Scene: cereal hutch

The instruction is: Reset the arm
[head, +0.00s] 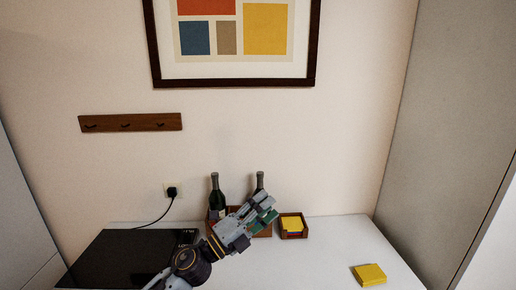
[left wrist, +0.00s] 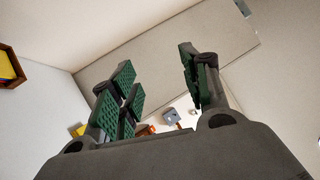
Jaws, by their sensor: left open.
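My left gripper (head: 264,209) reaches in from the lower left in the head view, above the white counter. Its tips point up and to the right, in front of the bottles and the wooden box. The left wrist view shows the same gripper (left wrist: 156,86) with its green-padded fingers spread apart. Nothing is between them. My right gripper is in neither view.
A white counter (head: 325,262) carries a black panel (head: 120,258), two dark bottles (head: 215,195) in a wooden box partly hidden by my arm, a small wooden tray (head: 293,235) with yellow contents, and a yellow block (head: 369,274). The right front counter is mostly clear.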

